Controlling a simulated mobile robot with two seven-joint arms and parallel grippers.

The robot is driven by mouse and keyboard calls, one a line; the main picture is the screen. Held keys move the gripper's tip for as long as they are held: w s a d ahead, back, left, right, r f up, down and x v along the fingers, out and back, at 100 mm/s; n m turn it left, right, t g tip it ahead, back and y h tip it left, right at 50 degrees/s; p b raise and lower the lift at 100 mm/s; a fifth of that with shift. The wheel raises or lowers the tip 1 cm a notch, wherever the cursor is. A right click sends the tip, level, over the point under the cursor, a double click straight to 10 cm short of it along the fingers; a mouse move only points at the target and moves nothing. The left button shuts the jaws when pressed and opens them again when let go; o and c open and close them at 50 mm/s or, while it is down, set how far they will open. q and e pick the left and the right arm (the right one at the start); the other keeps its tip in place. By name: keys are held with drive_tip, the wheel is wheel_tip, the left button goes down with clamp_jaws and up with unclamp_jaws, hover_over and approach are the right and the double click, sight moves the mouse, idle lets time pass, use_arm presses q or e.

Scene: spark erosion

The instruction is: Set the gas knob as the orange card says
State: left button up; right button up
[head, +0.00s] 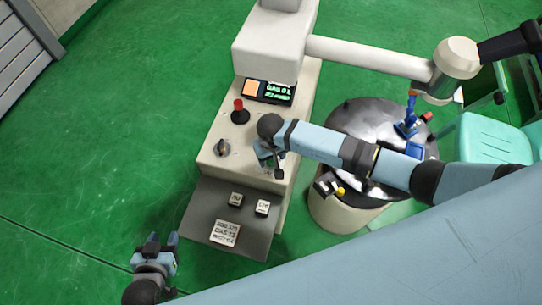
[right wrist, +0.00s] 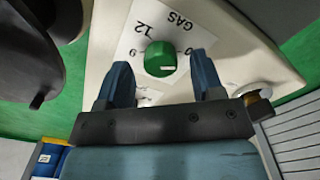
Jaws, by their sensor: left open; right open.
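The green gas knob (right wrist: 160,59) sits on a white dial plate (right wrist: 138,31) marked GAS in the right wrist view. The numbers 12 and 0 show around it, with a 6 or 9 at its left. A small white mark is on the knob's lower right part. My right gripper (right wrist: 163,82) is open, its fingers at either side just short of the knob, not closed on it. In the head view my right gripper (head: 268,155) covers that part of the panel. The orange card (head: 251,88) is left of the lit display; its writing is unreadable. My left gripper (head: 160,244) is open and empty.
The beige machine panel (head: 212,165) also bears a red-topped control (head: 239,112) and a dark knob (head: 223,148). A grey sloped shelf (head: 200,217) with small labelled blocks is in front. A round drum (head: 335,212) stands right. Green floor is free at left.

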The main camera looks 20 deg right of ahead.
drive_tip(key=shift+f, duration=0.7)
